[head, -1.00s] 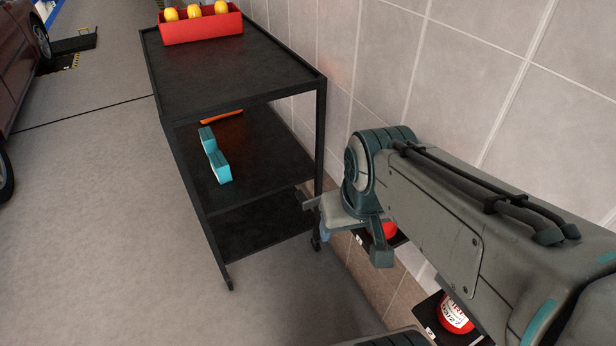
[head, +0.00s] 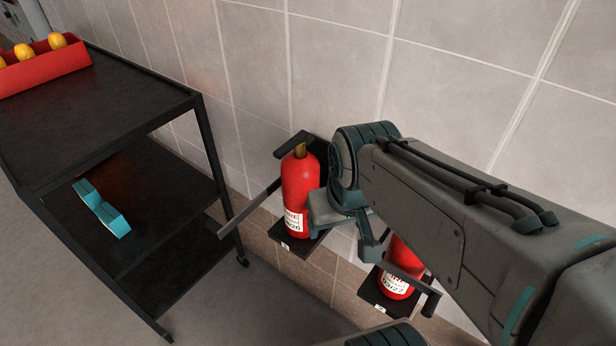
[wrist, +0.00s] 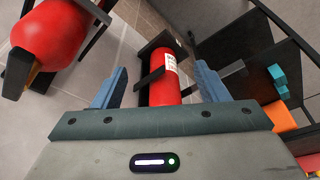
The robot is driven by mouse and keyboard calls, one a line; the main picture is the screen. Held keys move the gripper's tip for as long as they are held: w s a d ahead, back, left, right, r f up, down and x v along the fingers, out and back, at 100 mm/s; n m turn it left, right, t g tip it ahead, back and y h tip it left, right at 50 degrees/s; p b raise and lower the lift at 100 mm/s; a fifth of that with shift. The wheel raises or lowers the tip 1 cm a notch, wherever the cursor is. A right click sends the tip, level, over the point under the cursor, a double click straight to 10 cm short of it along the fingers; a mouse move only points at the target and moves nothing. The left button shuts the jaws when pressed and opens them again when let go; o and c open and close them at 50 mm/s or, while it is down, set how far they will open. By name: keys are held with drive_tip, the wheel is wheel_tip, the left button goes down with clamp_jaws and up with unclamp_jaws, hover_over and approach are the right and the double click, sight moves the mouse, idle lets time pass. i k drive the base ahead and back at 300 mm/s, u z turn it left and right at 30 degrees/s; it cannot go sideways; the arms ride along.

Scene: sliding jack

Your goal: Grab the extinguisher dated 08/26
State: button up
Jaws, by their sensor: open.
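Two red extinguishers sit in black wall holders in the head view. The left extinguisher (head: 299,190) shows a white label with small print that seems to end in 26. The right extinguisher (head: 396,284) is partly hidden by my arm, and its label seems to end in 27. My gripper (head: 342,236) is open and empty, in front of the wall beside the left extinguisher. In the wrist view, a red extinguisher (wrist: 163,85) with a white label lies beyond and between my blue fingers (wrist: 161,68). Another extinguisher (wrist: 62,38) is close at the upper left.
A black cart (head: 150,125) stands left of the extinguishers, with a red bin (head: 45,70) of yellow items on top and a turquoise object (head: 103,210) on its middle shelf. Black bars (head: 250,207) stick out from the holders. The tiled wall (head: 330,60) is close behind.

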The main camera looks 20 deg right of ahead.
sight(299, 169)
drive_tip(key=z, duration=0.05)
drive_tip(key=k, duration=0.6)
drive_tip(key=u, duration=0.7)
drive_tip(key=i, duration=1.15)
drive_tip(key=z, duration=0.65)
